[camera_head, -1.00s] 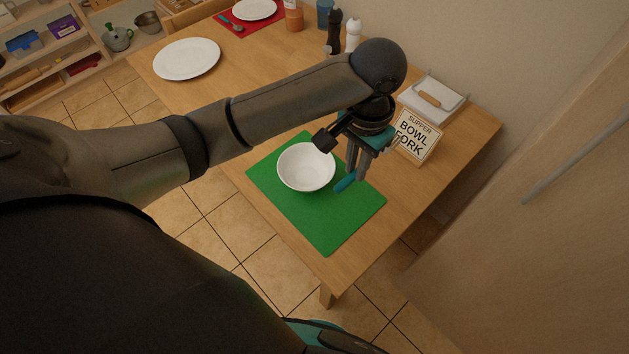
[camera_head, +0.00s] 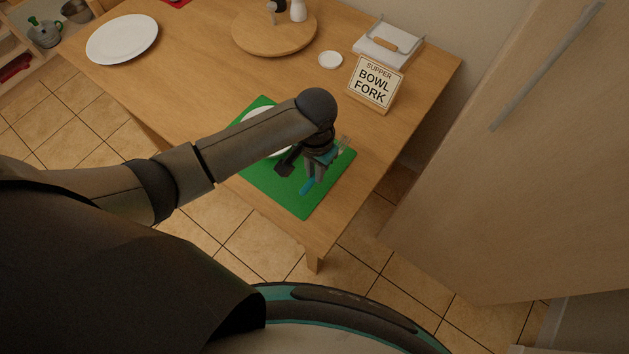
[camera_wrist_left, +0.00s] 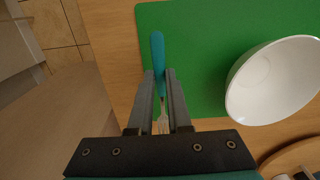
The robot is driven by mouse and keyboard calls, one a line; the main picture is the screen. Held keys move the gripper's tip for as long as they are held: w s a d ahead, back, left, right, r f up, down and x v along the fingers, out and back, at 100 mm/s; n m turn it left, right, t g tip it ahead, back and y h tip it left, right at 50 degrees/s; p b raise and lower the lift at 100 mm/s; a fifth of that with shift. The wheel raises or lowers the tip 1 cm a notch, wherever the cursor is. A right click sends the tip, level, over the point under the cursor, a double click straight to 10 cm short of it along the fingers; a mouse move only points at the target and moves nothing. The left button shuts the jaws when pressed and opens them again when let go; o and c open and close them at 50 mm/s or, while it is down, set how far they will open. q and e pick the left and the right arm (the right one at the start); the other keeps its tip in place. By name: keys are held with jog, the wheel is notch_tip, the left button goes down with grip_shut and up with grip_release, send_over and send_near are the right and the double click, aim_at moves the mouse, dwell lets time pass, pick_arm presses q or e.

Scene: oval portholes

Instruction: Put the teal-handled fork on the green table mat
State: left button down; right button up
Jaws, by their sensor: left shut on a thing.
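The teal-handled fork (camera_wrist_left: 157,55) is held between the fingers of my left gripper (camera_wrist_left: 161,76), which is shut on it. In the head view the fork's teal handle (camera_head: 307,187) shows below the gripper (camera_head: 312,178), over the green mat (camera_head: 286,196). In the left wrist view the handle overlaps the mat (camera_wrist_left: 200,40) near its edge, and the metal tines end lies between the fingers. I cannot tell whether the fork touches the mat. A white bowl (camera_wrist_left: 272,85) stands on the mat beside the fork; my arm partly hides it in the head view. My right gripper is not in view.
A sign reading "SUPPER BOWL FORK" (camera_head: 374,83) stands behind the mat, near a napkin holder (camera_head: 388,45). A round wooden board (camera_head: 273,45) and a white plate (camera_head: 122,39) are farther back. The table edge runs close to the mat.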

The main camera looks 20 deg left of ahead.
aim_at(315, 188)
pick_arm(q)
jog(key=shift+f+b, duration=0.7)
jog(key=shift+f, duration=1.7)
jog(key=shift+f, duration=0.1)
jog(key=shift+f, duration=0.1)
jog(key=c, duration=0.9)
grip_release()
jog(key=shift+o, duration=0.2)
notch_tip(315, 188, up, 12)
jog(key=p, duration=0.3)
jog(key=shift+r+p, duration=0.2)
jog(key=shift+p, duration=0.1)
